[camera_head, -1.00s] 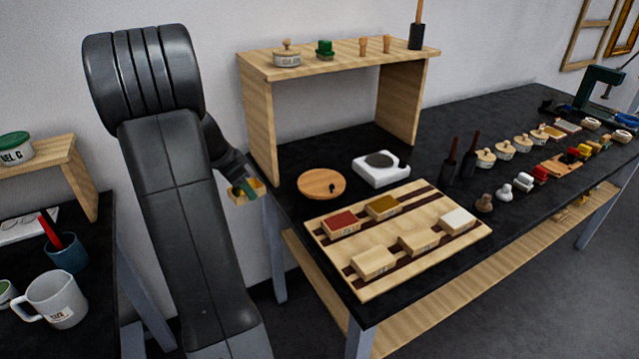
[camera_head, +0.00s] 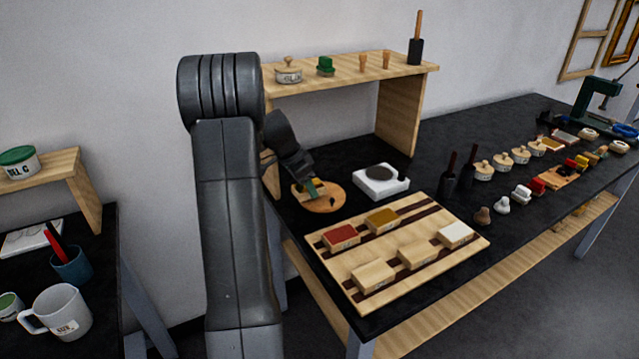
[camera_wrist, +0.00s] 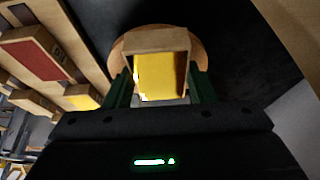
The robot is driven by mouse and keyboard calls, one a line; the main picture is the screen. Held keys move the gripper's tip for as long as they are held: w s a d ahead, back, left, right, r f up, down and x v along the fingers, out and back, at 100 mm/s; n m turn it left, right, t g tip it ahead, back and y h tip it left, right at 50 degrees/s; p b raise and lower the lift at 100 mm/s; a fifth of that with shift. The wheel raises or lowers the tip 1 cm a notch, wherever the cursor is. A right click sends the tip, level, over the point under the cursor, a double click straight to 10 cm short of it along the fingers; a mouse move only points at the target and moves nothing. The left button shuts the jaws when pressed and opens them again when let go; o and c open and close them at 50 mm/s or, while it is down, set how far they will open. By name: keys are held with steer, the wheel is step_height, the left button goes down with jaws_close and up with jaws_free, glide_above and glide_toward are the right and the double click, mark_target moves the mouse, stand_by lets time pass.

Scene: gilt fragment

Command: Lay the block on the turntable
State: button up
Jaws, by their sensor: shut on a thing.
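The turntable (camera_head: 325,204) is a round wooden disc on the black bench, below the raised shelf; its rim also shows behind the block in the wrist view (camera_wrist: 200,52). My gripper (camera_head: 313,190) is at the turntable in the head view. In the wrist view its green fingers (camera_wrist: 160,88) are shut on the block (camera_wrist: 160,75), a wooden piece with a yellow face. The block is in front of the disc there. In the head view the block is mostly hidden by my gripper, so I cannot tell whether it touches the disc.
A white device with a grey round plate (camera_head: 380,181) stands right of the turntable. A wooden board (camera_head: 432,273) in front carries several blocks, red, ochre, plain and white. The shelf (camera_head: 400,108) rises behind, with small items on top. Dark tools (camera_head: 459,172) stand farther right.

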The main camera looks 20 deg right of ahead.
mark_target(319, 183)
steer(key=d, duration=0.3)
steer(key=d+p, duration=0.1)
steer(key=shift+w+d+r, duration=0.1)
steer(key=shift+w+d, duration=0.05)
steer(key=shift+w, duration=0.1)
steer(key=shift+f, duration=0.85)
steer(key=shift+f, duration=0.1)
steer(key=o, duration=1.1)
steer(key=shift+r+p, duration=0.2)
steer(key=shift+p, duration=0.1)
steer(key=b+v, duration=0.1)
steer(key=v, duration=1.1)
steer(key=shift+f, duration=0.1)
